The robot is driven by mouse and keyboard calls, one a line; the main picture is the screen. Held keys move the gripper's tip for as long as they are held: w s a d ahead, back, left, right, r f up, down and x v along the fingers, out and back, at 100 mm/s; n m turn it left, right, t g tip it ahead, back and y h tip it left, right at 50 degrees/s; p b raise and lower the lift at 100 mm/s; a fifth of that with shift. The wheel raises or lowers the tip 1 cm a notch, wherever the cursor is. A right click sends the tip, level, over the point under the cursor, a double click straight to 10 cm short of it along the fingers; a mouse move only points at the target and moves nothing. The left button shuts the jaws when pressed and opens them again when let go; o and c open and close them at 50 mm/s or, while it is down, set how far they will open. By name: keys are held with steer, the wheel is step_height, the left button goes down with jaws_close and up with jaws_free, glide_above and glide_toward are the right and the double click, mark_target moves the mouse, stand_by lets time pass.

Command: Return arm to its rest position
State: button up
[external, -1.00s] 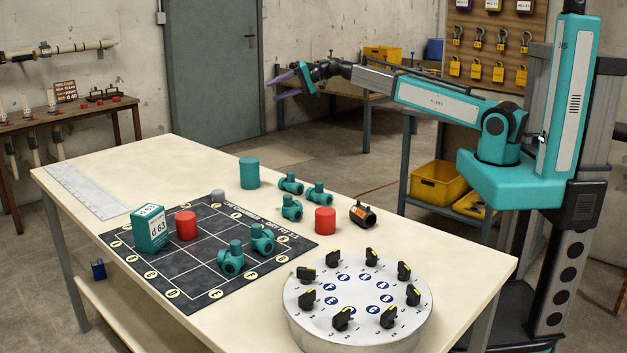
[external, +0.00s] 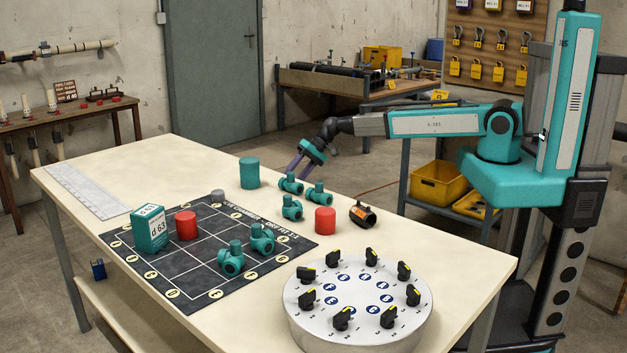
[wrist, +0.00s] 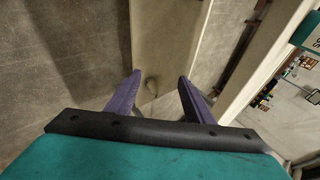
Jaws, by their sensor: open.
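My gripper (external: 308,165) is open and empty in the external view. It hangs at the end of my arm just past the table's far edge, behind the teal fittings, with its fingers angled downward. In the wrist view, its two purple fingers (wrist: 157,98) stand apart with nothing between them. My arm (external: 435,123) stretches left from the column at the right.
The table (external: 135,180) holds a black grid mat (external: 195,278), teal fittings (external: 290,184), red cylinders (external: 325,220), a teal cylinder (external: 249,172), an orange-black part (external: 362,214) and a round dial plate (external: 358,300). A workbench (external: 345,85) stands behind.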

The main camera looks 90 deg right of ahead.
steer(key=s+a+f+n+g, duration=0.5)
steer(key=s+a+f+g, duration=0.2)
steer(key=s+a+f, duration=1.2)
steer(key=s+a+f+n+g+h, duration=0.1)
steer(key=s+a+f+n+g, duration=0.2)
steer(key=s, duration=0.9)
steer(key=s+a+f+n+g+h+p, duration=0.1)
steer(key=s+f, duration=0.5)
steer(key=s, duration=0.6)
steer(key=a+n+g, duration=0.1)
steer(key=a+g, duration=0.1)
steer(key=a, duration=0.1)
steer(key=shift+s+n+h, duration=0.25)
steer(key=shift+n+h, duration=0.05)
steer(key=shift+n, duration=0.1)
